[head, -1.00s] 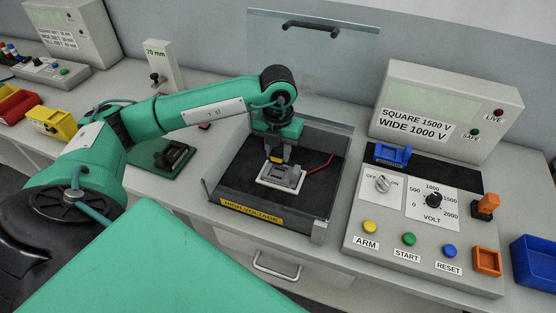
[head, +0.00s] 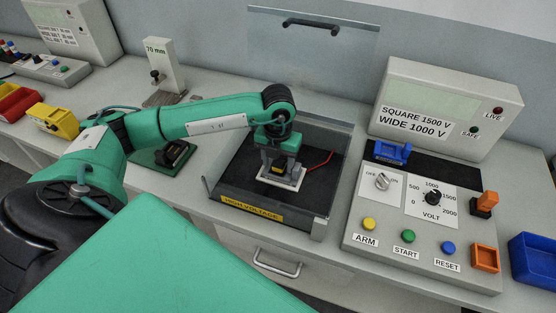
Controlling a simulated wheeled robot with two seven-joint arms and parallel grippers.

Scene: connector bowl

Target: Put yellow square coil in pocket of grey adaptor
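The yellow square coil (head: 278,169) is small and sits low at the grey adaptor, between my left gripper's fingers. The adaptor's pale base plate (head: 282,184) lies on the dark floor of the high-voltage tray. My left gripper (head: 279,166) points straight down over the adaptor, with its grey fingers spread to the left and right of the coil. It looks open, with the fingertips down near the adaptor. The fingers hide much of the adaptor, so I cannot tell how deep the coil sits in the pocket. My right gripper is not in view.
The tray has a yellow label (head: 252,210), low walls and a raised clear lid with a handle (head: 311,26). A red lead (head: 320,160) lies right of the adaptor. The control panel (head: 420,215) stands to the right, a green fixture (head: 165,160) to the left.

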